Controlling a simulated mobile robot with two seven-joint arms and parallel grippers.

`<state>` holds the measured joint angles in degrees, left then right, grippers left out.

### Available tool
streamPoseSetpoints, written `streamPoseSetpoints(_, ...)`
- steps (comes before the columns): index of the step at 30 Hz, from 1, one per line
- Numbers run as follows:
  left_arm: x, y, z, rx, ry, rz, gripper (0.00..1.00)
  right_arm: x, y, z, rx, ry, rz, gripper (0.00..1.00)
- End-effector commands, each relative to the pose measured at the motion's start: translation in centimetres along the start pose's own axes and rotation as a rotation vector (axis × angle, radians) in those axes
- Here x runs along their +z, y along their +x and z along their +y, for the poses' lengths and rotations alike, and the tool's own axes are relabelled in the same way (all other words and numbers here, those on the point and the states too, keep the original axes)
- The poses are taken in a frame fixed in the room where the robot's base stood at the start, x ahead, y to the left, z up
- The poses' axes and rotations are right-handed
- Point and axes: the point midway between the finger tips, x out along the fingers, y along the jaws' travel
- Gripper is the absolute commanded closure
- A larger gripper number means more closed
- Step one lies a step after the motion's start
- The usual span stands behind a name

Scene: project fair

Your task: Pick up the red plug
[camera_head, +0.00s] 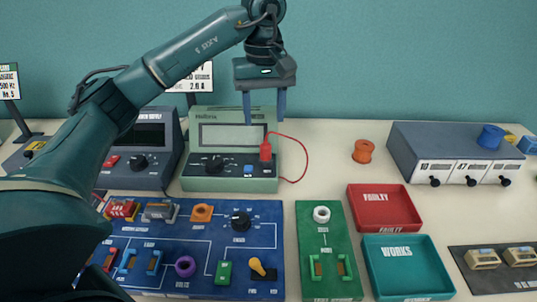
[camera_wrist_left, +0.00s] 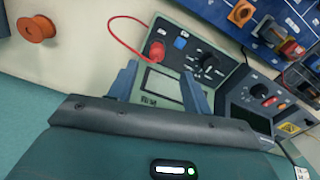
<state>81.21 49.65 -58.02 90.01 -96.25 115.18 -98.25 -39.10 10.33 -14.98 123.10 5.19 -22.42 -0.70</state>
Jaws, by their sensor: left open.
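The red plug (camera_head: 265,151) sits at the front right of the green multimeter (camera_head: 228,185), with a red cable looping to the right of it. In the left wrist view the red plug (camera_wrist_left: 156,51) stands on the meter face beside a blue button. My left gripper (camera_head: 265,120) is open and empty, pointing down above and behind the plug, in front of the meter's screen. In the left wrist view its fingers (camera_wrist_left: 160,75) are spread with the meter screen between them. My right gripper is not in view.
A blue circuit board (camera_head: 265,235) and a green board (camera_head: 324,285) lie in front. A red tray (camera_head: 384,226) and a teal tray (camera_head: 405,285) are at the right. An orange spool (camera_head: 363,151) stands on clear table. A grey drawer unit (camera_head: 440,140) is at the back right.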

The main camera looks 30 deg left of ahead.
Motion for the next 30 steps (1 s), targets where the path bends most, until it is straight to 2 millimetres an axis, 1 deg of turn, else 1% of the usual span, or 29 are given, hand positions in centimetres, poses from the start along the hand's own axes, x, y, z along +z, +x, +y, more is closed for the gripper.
streamPoseSetpoints(1,0.1,1.5,0.0,-0.002,0.001,-0.003,0.51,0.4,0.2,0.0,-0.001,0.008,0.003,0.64)
streamPoseSetpoints(3,0.0,2.5,0.0,-0.001,0.001,-0.003,0.51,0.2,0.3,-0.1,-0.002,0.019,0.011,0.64)
streamPoseSetpoints(6,0.0,3.3,0.0,0.0,0.001,-0.001,0.51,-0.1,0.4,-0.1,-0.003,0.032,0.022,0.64)
streamPoseSetpoints(11,-0.1,4.3,0.1,0.001,0.001,-0.001,0.51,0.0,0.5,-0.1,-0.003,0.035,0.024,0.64)
streamPoseSetpoints(19,-0.6,8.0,0.3,-0.002,0.001,-0.002,0.51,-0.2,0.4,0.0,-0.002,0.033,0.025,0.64)
streamPoseSetpoints(23,-0.6,8.8,0.3,0.0,0.001,0.001,0.51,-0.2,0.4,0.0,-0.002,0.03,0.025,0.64)
streamPoseSetpoints(29,-0.6,8.8,0.3,0.001,0.001,0.001,0.51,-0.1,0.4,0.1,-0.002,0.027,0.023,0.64)
streamPoseSetpoints(30,-0.6,8.8,0.3,0.001,0.0,0.001,0.53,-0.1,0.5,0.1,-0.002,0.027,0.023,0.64)
